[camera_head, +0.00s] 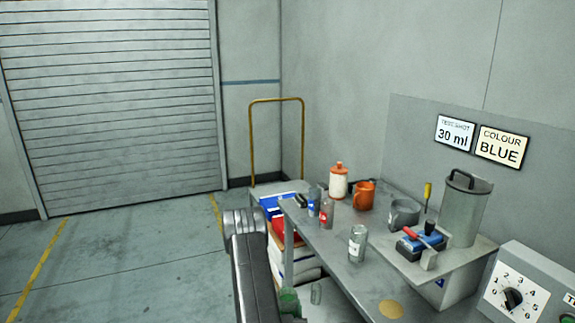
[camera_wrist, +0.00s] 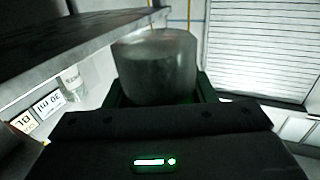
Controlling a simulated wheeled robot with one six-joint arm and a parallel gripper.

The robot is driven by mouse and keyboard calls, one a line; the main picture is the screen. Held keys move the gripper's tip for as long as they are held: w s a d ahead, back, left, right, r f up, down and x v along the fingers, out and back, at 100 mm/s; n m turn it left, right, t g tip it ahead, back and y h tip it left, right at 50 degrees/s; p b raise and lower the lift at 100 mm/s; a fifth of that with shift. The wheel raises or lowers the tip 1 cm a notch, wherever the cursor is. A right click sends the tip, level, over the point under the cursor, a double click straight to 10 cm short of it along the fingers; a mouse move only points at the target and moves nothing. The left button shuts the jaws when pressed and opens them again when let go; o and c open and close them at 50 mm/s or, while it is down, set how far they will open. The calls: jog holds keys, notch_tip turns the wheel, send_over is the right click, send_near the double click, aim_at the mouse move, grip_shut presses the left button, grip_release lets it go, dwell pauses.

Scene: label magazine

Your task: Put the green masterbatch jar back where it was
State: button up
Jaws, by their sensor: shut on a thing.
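My gripper (camera_head: 300,297) is low beside the left edge of the grey workbench and is shut on a clear jar (camera_head: 316,293). In the wrist view the held jar (camera_wrist: 157,68) stands between the green fingers and looks greyish. Its label is not visible, so I cannot tell its colour mark. On the bench stand a blue-marked jar (camera_head: 312,208), a red-marked jar (camera_head: 327,216) and a jar with a pale label (camera_head: 357,244).
The bench (camera_head: 345,275) has bare room around the pale-labelled jar and a yellow disc (camera_head: 391,309) at its front. A loaded trolley (camera_head: 277,103) is beyond.

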jog(key=shift+s+f, duration=0.3)
jog(key=shift+s, duration=0.05)
jog(key=shift+w+d+r+h+b, duration=0.15)
jog(key=shift+d+r+h+b, duration=0.05)
jog(key=shift+d+h+b, duration=0.1)
jog(key=s+d+r+m+g+h+b, duration=0.1)
jog(key=d+r+m+g+h+b, duration=0.1)
jog(key=d+r+m+h+b, duration=0.55)
jog(key=s+d+r+m+g+h+b, duration=0.1)
jog(key=s+d+m+g+h+b, duration=0.2)
jog(key=s+d+g+h+b, duration=0.3)
jog(key=s+d+h, duration=0.1)
jog(key=s+d, duration=0.1)
jog(key=s, duration=0.3)
jog(key=shift+d+r+m+b, duration=0.3)
jog(key=shift+d+m+b, duration=0.05)
jog(key=shift+b, duration=0.05)
